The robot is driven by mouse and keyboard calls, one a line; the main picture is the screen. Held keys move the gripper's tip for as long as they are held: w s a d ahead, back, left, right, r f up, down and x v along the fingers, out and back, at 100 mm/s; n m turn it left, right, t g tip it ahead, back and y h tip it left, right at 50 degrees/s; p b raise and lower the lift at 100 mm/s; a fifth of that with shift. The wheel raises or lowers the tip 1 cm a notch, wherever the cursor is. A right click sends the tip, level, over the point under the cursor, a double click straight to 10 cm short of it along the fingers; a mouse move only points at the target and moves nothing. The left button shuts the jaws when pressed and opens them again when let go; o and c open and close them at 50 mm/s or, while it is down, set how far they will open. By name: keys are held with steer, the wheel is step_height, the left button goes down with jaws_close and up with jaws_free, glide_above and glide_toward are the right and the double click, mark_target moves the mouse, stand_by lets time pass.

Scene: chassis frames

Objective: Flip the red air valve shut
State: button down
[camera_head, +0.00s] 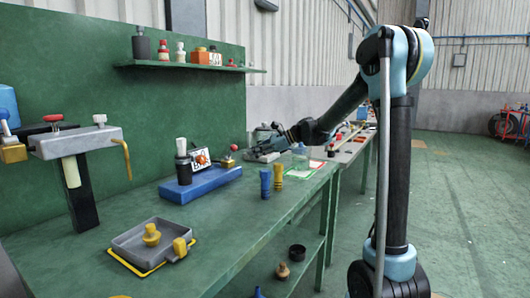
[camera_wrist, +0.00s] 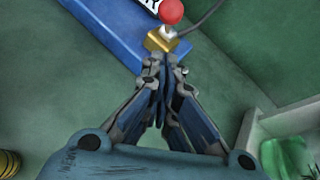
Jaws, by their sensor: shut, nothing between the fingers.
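The air valve shows in the wrist view as a red ball knob (camera_wrist: 171,11) on a short light stem above a brass block (camera_wrist: 161,40). The block is at the corner of a blue base (camera_wrist: 115,38), and a dark cable runs off from it. In the head view the red knob (camera_head: 234,148) is at the right end of the blue base (camera_head: 205,184). My gripper (camera_wrist: 168,76) is shut and empty, its fingertips just below the brass block in the wrist picture. In the head view my gripper (camera_head: 251,152) is just right of the knob; contact cannot be told.
Another red-knobbed fitting (camera_head: 53,118) stands on a grey stand at left. A blue peg (camera_head: 265,183) and a yellow peg (camera_head: 278,178) stand in front of the blue base. A clear bottle (camera_head: 300,157) stands at right. A grey tray (camera_head: 128,240) lies nearer; green bench between is clear.

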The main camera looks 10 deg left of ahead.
mark_target(232, 150)
steer(key=shift+s+a+r, duration=0.15)
steer(key=shift+a+r, duration=0.05)
steer(key=shift+a, duration=0.35)
steer(key=shift+s+a+r, duration=0.1)
steer(key=shift+a+r, duration=0.15)
steer(key=shift+a, duration=0.25)
steer(key=shift+s+a+r, duration=0.15)
steer(key=shift+a+r, duration=0.05)
steer(key=shift+a, duration=0.35)
steer(key=shift+w+d+r, duration=0.1)
steer(key=shift+r, duration=0.05)
steer(key=shift+a+r+h, duration=0.15)
steer(key=shift+a+h, duration=0.05)
steer(key=shift+h, duration=0.1)
